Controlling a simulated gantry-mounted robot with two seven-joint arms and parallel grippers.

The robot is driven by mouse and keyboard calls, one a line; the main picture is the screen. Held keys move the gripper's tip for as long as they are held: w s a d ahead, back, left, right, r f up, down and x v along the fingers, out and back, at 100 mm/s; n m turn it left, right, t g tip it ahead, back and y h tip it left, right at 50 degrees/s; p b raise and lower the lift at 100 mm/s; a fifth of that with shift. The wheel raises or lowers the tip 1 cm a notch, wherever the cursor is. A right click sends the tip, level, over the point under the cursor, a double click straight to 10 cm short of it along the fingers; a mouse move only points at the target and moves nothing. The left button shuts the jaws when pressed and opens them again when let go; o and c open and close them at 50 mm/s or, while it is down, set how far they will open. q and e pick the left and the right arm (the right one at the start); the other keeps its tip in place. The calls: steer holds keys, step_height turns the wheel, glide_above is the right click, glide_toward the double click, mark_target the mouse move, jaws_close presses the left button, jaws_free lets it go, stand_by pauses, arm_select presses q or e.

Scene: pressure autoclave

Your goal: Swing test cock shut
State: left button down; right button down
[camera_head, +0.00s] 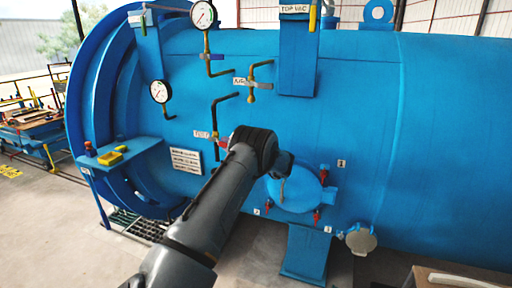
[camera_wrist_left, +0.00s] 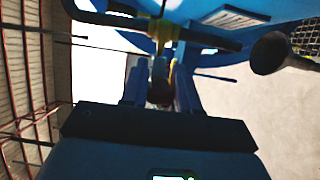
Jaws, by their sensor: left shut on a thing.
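The test cock sits on a dark pipe on the blue autoclave, beside a small label with red lettering (camera_head: 201,134). A red lever (camera_head: 223,142) shows at its side, partly covered by my left wrist. In the wrist view, the cock's brass body (camera_wrist_left: 165,32) sits on a dark pipe straight ahead. My left gripper (camera_wrist_left: 160,84) is shut on the cock's handle (camera_wrist_left: 159,94), a dark reddish-brown piece between its fingers. In the head view my own wrist hides the fingertips. My right gripper is in neither view.
The blue autoclave (camera_head: 350,90) fills most of the head view. A round blue cover with red-handled fittings (camera_head: 295,190) is close to the right of my wrist.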

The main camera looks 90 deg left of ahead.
arm_select(q)
steer(key=shift+f, duration=0.15)
steer(key=c, duration=0.9)
jaws_free()
steer(key=shift+s, duration=0.1)
steer(key=b+v, duration=0.1)
steer(key=v, duration=0.9)
steer(key=shift+w+d+b, duration=0.3)
